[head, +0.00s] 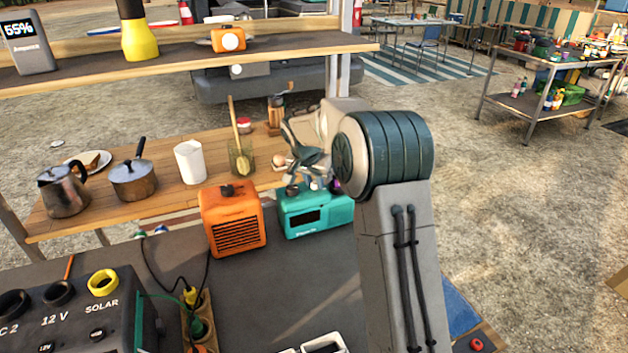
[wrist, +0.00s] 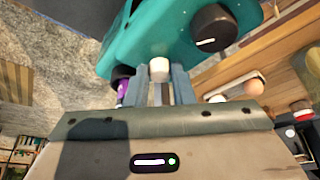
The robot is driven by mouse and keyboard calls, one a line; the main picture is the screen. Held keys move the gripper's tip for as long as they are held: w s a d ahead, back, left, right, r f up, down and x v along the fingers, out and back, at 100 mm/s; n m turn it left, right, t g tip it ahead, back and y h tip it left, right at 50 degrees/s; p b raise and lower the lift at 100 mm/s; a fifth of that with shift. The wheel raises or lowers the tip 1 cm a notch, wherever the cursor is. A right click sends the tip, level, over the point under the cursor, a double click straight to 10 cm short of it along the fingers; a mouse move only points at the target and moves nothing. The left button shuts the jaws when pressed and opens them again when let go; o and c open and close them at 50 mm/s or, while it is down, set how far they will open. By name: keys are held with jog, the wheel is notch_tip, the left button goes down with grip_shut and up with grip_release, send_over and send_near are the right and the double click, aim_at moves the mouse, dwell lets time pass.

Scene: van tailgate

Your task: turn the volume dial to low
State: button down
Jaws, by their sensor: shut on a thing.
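The teal radio-like box (head: 322,224) stands on the dark surface, with a dark display on its front. In the wrist view the teal box (wrist: 165,35) fills the top. A large black dial (wrist: 212,28) with a white pointer line is on it, right of my fingers. A white knob (wrist: 158,68) sits between the fingers of my gripper (wrist: 160,84), which is shut on it. A dark knob (wrist: 122,74) is just left of the fingers, with a purple part below. In the head view my gripper (head: 308,178) is above the teal box. I cannot read which dial is volume.
An orange heater-like box (head: 232,221) stands close left of the teal box. A wooden shelf (head: 75,215) behind holds a kettle (head: 64,190), a pot (head: 134,180) and a white cup (head: 189,161). A power station (head: 75,305) with cables is at front left.

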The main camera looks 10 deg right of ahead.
jog(key=m+h, duration=0.1)
jog(key=m, duration=0.2)
jog(key=shift+w+a+g+b, duration=0.1)
jog(key=shift+a+g+b, duration=0.05)
jog(key=shift+g+b, duration=0.2)
jog(key=m, duration=0.2)
jog(key=shift+w+r+m+g+h+p, duration=0.1)
jog(key=shift+r+m+g+h+p, duration=0.05)
jog(key=shift+m+g+h+p, duration=0.2)
jog(key=m+g+p, duration=0.1)
jog(key=m+p, duration=0.1)
jog(key=m, duration=0.1)
jog(key=shift+w+m+h, duration=0.15)
jog(key=shift+m+h, duration=0.1)
jog(key=shift+m, duration=0.1)
jog(key=shift+m+g+p, duration=0.6)
jog(key=shift+m+p, duration=0.05)
jog(key=shift+m, duration=0.15)
jog(key=c, duration=1.2)
grip_release()
jog(key=shift+c, duration=0.2)
